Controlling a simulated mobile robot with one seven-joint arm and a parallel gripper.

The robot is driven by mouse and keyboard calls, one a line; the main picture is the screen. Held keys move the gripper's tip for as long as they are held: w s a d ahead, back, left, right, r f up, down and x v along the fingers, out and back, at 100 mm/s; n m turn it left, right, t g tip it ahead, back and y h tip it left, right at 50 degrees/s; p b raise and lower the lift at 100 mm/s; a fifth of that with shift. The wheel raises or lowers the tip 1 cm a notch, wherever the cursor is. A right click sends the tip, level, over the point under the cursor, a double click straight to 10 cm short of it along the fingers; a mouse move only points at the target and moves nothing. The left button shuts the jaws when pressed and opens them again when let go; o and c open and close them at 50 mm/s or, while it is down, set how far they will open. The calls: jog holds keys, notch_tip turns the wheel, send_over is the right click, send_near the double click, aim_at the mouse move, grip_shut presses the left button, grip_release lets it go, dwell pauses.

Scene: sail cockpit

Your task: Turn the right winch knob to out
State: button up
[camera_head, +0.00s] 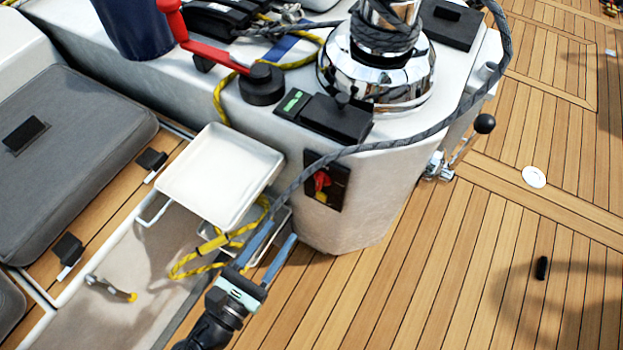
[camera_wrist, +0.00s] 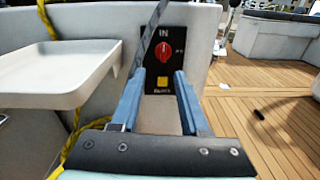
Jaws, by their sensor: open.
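The winch knob is a small red knob (camera_wrist: 162,52) on a black panel (camera_wrist: 150,62), which has "IN" lettered above the knob and a yellow square (camera_wrist: 162,83) below it. In the head view, the panel (camera_head: 341,183) is on the side of the white console and the red knob (camera_head: 321,180) is partly visible. My gripper (camera_head: 281,232) is open and empty, its two blue fingers pointing toward the panel from below, apart from the knob. In the wrist view, the fingertips (camera_wrist: 158,77) frame the panel's lower part. The knob's exact setting is too small to read.
A grey rope (camera_head: 420,134) runs from the chrome winch (camera_head: 380,75) down past the panel, close to my fingers. A white tray (camera_head: 222,170) juts out left of the panel, with a yellow rope (camera_head: 190,262) below. The wooden deck (camera_head: 430,260) at right is mostly open.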

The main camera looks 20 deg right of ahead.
aim_at(317, 184)
jog(key=shift+n, duration=0.5)
jog(key=b+x, duration=0.1)
jog(key=x, duration=0.5)
jog(key=b+x, duration=0.1)
jog(key=x, duration=0.5)
jog(key=shift+s+d+r+b, duration=0.15)
jog(key=shift+s+d+b, duration=0.1)
jog(key=shift+d+b, duration=0.1)
jog(key=shift+c, duration=0.3)
grip_shut()
